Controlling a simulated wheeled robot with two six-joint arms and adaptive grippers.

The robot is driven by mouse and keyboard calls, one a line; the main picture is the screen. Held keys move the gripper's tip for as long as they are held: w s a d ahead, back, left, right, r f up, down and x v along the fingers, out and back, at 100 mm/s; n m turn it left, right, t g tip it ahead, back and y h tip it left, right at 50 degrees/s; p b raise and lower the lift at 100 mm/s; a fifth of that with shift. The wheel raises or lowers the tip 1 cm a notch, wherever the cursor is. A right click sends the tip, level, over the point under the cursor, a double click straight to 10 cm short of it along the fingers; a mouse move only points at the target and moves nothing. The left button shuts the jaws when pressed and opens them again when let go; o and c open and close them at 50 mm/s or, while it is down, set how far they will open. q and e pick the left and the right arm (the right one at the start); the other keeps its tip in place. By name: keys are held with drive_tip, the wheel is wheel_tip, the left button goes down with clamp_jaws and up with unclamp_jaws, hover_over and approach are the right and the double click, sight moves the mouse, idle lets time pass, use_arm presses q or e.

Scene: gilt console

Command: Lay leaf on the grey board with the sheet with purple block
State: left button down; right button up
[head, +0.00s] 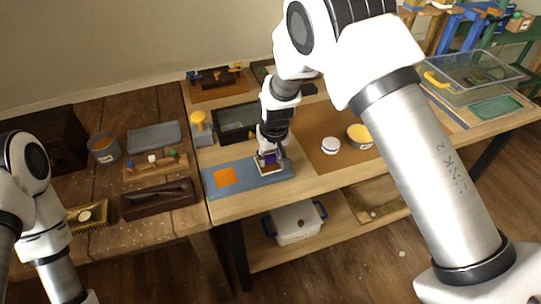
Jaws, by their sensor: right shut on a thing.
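The grey board (249,184) lies flat near the front edge of the light wooden table and looks blue-grey. An orange sheet (224,178) lies flat on its left half. My right gripper (270,162) points down over the board's right half and is shut on a purple block (269,158), which it partly hides. A small pale patch shows at the block's foot; I cannot tell whether it is a sheet or whether it touches the board. My left arm is at the left edge; its gripper is not in view.
A black tray (236,121) and a yellow-knobbed tool (199,124) stand behind the board. A white-lidded jar (331,146) and a yellow-topped tin (359,135) stand to its right on a brown mat (318,123). A dark wooden box (158,199) is on the left table.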

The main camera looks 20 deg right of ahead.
drive_tip(key=shift+f, duration=0.4)
idle(1.4)
wheel_tip(320, 180, up, 7)
drive_tip(key=p, duration=0.6)
idle(0.4)
